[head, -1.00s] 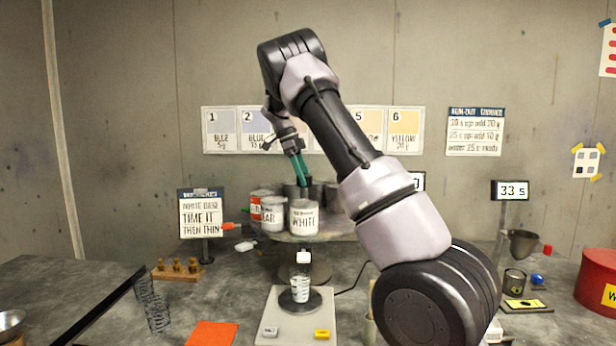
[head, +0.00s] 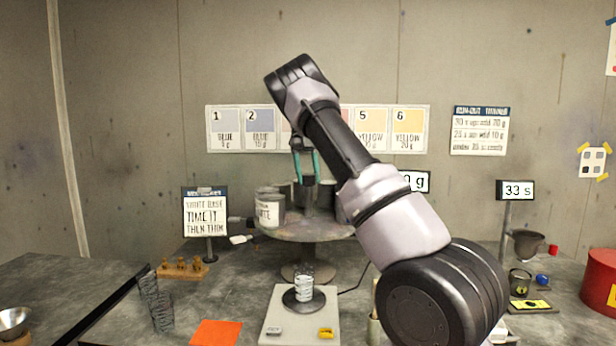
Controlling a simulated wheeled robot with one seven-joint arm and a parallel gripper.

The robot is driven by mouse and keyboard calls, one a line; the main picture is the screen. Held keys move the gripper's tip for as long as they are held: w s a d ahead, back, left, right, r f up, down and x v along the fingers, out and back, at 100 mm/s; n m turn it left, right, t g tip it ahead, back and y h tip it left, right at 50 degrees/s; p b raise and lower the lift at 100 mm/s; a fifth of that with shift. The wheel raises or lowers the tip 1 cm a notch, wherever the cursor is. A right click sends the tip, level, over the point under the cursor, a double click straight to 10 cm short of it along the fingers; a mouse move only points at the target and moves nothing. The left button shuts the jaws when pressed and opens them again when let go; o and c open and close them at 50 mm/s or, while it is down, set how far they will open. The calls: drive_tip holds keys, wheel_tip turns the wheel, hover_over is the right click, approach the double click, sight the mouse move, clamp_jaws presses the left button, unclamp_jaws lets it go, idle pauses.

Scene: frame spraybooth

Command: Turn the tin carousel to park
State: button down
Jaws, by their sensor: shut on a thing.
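The tin carousel (head: 298,230) is a round grey turntable on a pedestal, behind the white scale. A white tin (head: 270,210) with a partly readable label stands at its left front, with greyish tins around it and partly hidden behind it. My gripper (head: 309,181) has teal fingers and points down above the carousel, near its middle. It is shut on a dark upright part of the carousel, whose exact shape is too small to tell. My arm hides the carousel's right side. No park mark can be made out.
A white scale (head: 274,306) with a clear ribbed cup (head: 304,286) stands in front. A sign (head: 205,214) and a block of brass pieces (head: 181,269) are at left. A timer display (head: 517,190), hanging cup (head: 527,243) and red drum (head: 599,283) are at right.

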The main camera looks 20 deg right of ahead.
drive_tip(key=shift+m+y, duration=0.4)
drive_tip(key=shift+m, duration=0.6)
drive_tip(key=shift+c, duration=0.8)
unclamp_jaws()
drive_tip(key=v, duration=0.7)
drive_tip(key=shift+r, duration=0.25)
drive_tip(key=shift+d, duration=0.15)
